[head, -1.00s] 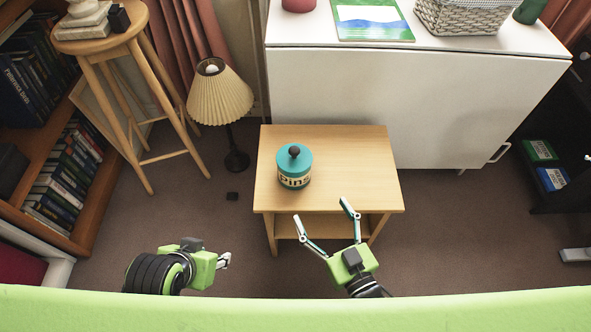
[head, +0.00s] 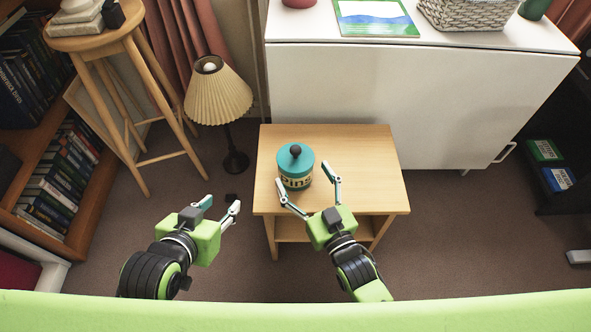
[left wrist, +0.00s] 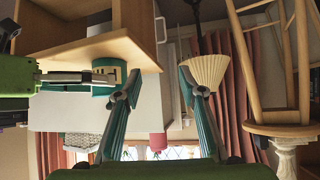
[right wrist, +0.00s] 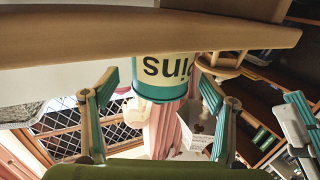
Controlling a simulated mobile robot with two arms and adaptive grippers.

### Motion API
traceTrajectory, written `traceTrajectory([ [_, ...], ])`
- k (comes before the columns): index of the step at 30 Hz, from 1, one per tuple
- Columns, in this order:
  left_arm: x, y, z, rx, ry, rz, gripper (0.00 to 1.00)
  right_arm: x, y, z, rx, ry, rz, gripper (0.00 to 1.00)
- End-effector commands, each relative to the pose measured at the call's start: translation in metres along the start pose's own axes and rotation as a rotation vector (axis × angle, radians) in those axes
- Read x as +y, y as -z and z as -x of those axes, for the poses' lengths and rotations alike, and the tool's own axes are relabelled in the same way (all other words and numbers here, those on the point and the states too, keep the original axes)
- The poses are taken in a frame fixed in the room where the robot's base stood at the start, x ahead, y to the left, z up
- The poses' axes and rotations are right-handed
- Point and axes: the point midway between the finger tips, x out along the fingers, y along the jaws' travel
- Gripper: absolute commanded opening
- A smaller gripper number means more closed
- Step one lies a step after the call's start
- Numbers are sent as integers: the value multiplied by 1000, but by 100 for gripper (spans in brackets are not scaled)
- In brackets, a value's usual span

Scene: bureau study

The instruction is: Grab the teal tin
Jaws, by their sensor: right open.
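The teal tin (head: 296,158), with a dark knob and a cream "Pins" label, stands upright on a small wooden table (head: 365,165). My right gripper (head: 306,178) is open at the table's front edge, its fingers spread toward the tin's near side and not closed on it. In the right wrist view the tin (right wrist: 160,88) appears upside down between the spread fingers, partly hidden by the table edge. My left gripper (head: 221,203) is open and empty, left of the table. In the left wrist view the tin (left wrist: 106,78) is partly hidden behind my right gripper.
A pleated lamp (head: 218,92) and a wooden stool (head: 130,85) stand to the left of the table. A white cabinet (head: 400,95) is close behind it. A bookshelf (head: 60,185) is at the far left. The table top right of the tin is clear.

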Motion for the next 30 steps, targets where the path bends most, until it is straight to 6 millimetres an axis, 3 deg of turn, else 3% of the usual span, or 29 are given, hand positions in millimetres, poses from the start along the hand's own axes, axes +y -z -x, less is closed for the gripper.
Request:
traceTrajectory([
  [13,10,82,1,361,-22,-2,37,-2,-5,-42,1,0,0,77],
  [24,12,94,5,414,-25,-2,37,-2,-4,-48,1,0,0,77],
  [25,12,94,5,414,-24,-2,37,-2,-4,-48,1,0,0,75],
  [30,12,94,5,413,-24,-2,37,-2,-4,-48,1,0,0,34],
])
